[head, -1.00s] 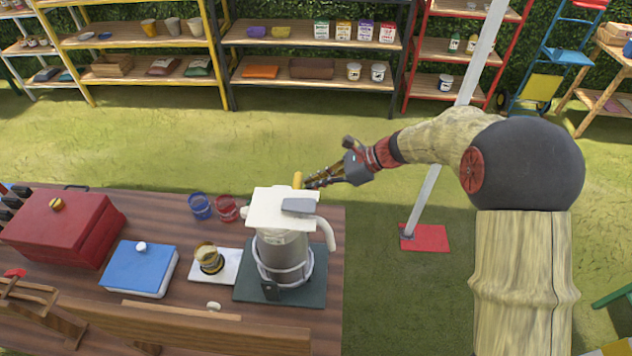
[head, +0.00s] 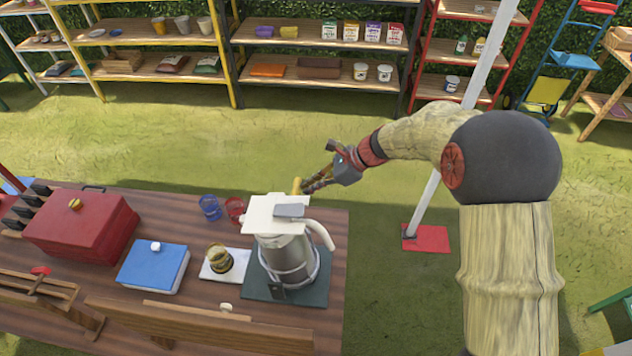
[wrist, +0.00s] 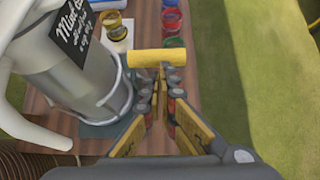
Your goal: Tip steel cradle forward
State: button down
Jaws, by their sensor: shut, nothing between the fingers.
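A pale steel jug with a white lid (head: 278,213) and a curved handle stands in the steel cradle (head: 290,278), whose ring wraps its lower part on a dark green base plate (head: 320,291). A yellow bar (head: 296,185) rises behind the lid. In the wrist view the bar (wrist: 157,58) lies crosswise just beyond my fingertips. My gripper (head: 308,186) is shut and empty, behind and right of the lid; in the wrist view its fingers (wrist: 160,82) converge close to the bar. I cannot tell whether they touch it. A small glass (head: 219,260) stands on a white pad left of the jug.
Blue and red glasses (head: 209,207) (head: 235,209) stand behind the white pad. A blue box (head: 150,272) and a red chest (head: 80,230) are on the table's left.

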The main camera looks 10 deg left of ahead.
aim_at(297, 186)
jog(key=a+r+h+p, duration=0.1)
jog(key=a+r+p, duration=0.1)
jog(key=p, duration=0.2)
jog(key=shift+a+h+p, duration=0.15)
jog(key=shift+h+p, duration=0.15)
jog(key=shift+p, duration=0.1)
jog(key=a+p, duration=0.1)
jog(key=p, duration=0.1)
jog(key=a+h+p, duration=0.1)
jog(key=p, duration=0.2)
jog(key=shift+s+r, duration=0.15)
jog(key=shift+r, duration=0.1)
jog(key=a+f+h+p, duration=0.2)
jog(key=a+h+p, duration=0.2)
jog(key=a+p, duration=0.5)
jog(key=shift+s+a+f, duration=0.25)
jog(key=shift+a+f, duration=0.05)
jog(key=shift+a, duration=0.5)
jog(key=shift+a, duration=0.1)
